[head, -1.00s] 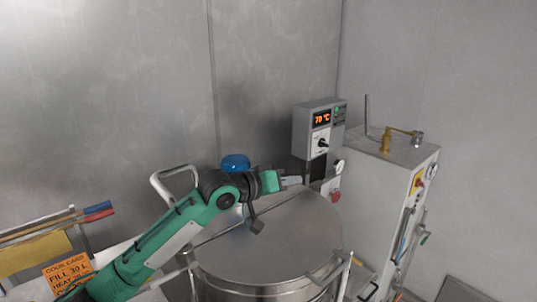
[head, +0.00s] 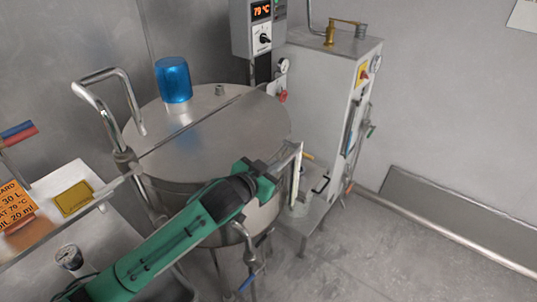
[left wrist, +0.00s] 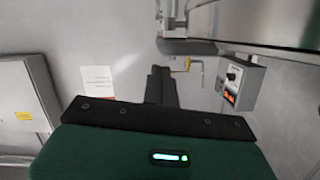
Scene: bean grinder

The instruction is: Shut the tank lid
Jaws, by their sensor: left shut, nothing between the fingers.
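The steel tank (head: 190,186) stands in the middle of the head view. The front part of its lid (head: 235,125) lies flat across the top, level with the fixed back part, and I see no gap at its visible rim. My left gripper (head: 281,162) is at the tank's front right edge, beside the lid's rim. It is shut and empty; I cannot tell whether it touches the rim. Its dark fingers (left wrist: 160,86) are together in the left wrist view. My forearm hides part of the tank's front wall. My right gripper is out of view.
A blue cap (head: 173,80) stands on the lid's back part. A bent steel rail (head: 108,105) rises at the tank's left. The control box (head: 259,28) and a grey cabinet (head: 325,95) stand behind right. The floor at right is clear.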

